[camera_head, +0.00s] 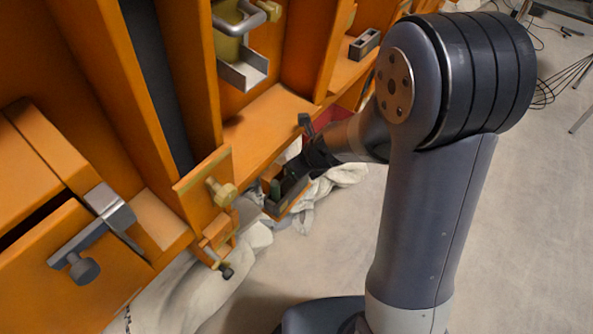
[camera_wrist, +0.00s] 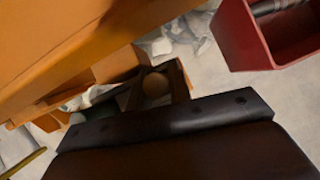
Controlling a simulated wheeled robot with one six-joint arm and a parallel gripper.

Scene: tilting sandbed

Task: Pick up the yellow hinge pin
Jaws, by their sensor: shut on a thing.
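My gripper (camera_head: 278,192) is at the end of my arm, beside the lower orange frame. It is shut on a small orange piece (camera_head: 292,205), partly hidden by the dark jaws. In the wrist view, an orange bracket-like piece (camera_wrist: 178,82) with a rounded tan part (camera_wrist: 155,87) shows just beyond a dark bar of my gripper (camera_wrist: 180,118). I cannot tell whether the rounded part is a pin head. A yellow knobbed pin (camera_head: 222,192) sticks out of an orange panel, left of my gripper and apart from it.
Orange frames and panels (camera_head: 150,110) fill the left. A metal latch with a dark knob (camera_head: 90,240) sits at lower left. Crumpled pale cloth (camera_head: 340,175) lies below my gripper. A red box (camera_wrist: 240,35) is at upper right in the wrist view. Open floor (camera_head: 540,220) lies right.

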